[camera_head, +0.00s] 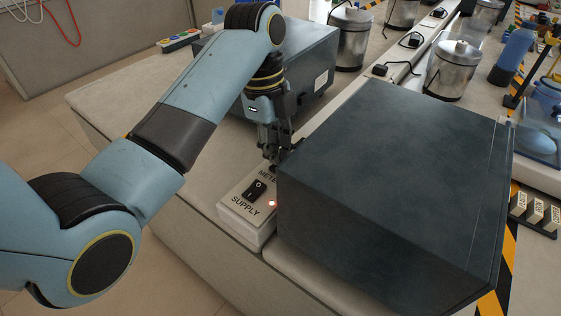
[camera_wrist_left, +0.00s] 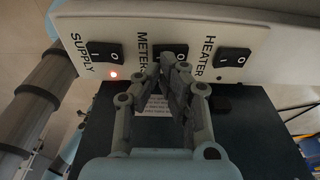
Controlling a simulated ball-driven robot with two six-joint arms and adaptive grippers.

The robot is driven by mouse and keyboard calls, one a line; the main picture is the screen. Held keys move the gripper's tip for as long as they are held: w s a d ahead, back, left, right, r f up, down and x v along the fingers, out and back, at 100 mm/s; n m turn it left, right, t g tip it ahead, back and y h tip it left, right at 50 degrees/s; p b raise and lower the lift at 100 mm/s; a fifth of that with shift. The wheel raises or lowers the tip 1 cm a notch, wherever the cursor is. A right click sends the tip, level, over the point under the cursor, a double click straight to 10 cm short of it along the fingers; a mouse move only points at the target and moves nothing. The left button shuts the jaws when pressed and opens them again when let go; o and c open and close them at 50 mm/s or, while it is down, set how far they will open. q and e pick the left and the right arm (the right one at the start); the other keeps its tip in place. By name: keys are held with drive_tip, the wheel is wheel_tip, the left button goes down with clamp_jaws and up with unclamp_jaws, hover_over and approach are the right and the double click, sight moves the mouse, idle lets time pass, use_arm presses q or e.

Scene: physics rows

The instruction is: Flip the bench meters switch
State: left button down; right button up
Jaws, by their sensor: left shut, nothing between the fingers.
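A pale switch strip (camera_wrist_left: 275,40) carries three black rocker switches in the wrist view. The supply switch (camera_wrist_left: 105,52) is on the left, with a lit red lamp (camera_wrist_left: 113,73) beside it. The meters switch (camera_wrist_left: 178,48) is in the middle, partly covered by my fingers; its position and lamp cannot be made out. The heater switch (camera_wrist_left: 232,57) is on the right. My left gripper (camera_wrist_left: 168,60) is shut and empty, its tips at or just in front of the meters switch; contact is unclear. In the head view my left gripper (camera_head: 272,166) points down at the strip (camera_head: 238,216). My right gripper is out of view.
A large dark box (camera_head: 390,180) stands right beside the strip, and another dark box (camera_head: 312,60) stands behind my left arm. Metal canisters (camera_head: 352,35) and a pale rail with black plugs (camera_head: 380,71) are farther back.

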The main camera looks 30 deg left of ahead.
use_arm(q)
drive_tip(key=shift+f, duration=0.95)
idle(0.3)
wheel_tip(320, 180, up, 7)
drive_tip(key=p, duration=0.8)
drive_tip(key=shift+r+p, duration=0.1)
drive_tip(key=shift+p, duration=0.3)
